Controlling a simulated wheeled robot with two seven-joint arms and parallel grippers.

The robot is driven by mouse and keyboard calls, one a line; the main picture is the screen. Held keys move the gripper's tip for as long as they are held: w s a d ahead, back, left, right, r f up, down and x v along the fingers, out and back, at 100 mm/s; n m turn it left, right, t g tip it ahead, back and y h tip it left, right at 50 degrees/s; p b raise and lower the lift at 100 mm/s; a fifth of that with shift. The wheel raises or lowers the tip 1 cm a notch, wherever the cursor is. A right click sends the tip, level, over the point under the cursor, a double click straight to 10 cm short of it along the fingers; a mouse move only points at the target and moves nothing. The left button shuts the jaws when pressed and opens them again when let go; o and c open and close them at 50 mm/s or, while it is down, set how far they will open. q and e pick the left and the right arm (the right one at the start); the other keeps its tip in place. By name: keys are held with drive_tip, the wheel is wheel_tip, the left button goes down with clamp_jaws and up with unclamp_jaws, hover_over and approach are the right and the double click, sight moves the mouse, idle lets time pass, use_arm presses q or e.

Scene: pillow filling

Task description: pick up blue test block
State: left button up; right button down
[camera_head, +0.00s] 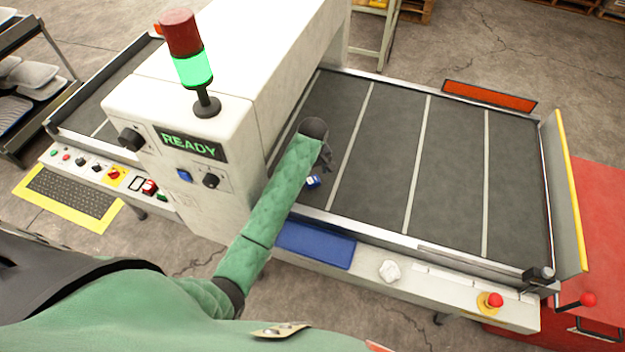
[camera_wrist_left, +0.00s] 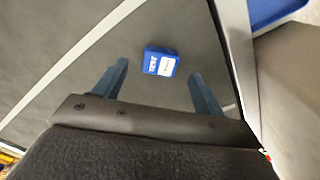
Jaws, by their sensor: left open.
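The blue test block (camera_head: 312,182) lies on the dark conveyor belt close to its front rail, with white labels on its top. In the left wrist view the block (camera_wrist_left: 161,61) sits between and just beyond the fingertips of my left gripper (camera_wrist_left: 158,72). The two fingers are spread apart and do not touch the block. In the head view my left gripper (camera_head: 325,164) is above the belt beside the block, partly hidden by my green-sleeved arm. My right gripper is not in view.
The white machine housing (camera_head: 150,129) with a lit READY display (camera_head: 190,143) stands left of the block. The belt (camera_head: 455,170) to the right is clear.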

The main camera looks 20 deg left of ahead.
sight(313, 179)
use_arm(q)
wheel_tip(313, 179, down, 3)
drive_tip(key=shift+w+a+r+p, duration=0.1)
drive_tip(key=shift+p, duration=0.8)
drive_tip(key=shift+f, duration=0.6)
drive_tip(key=c, duration=1.1)
drive_tip(key=shift+c, duration=0.3)
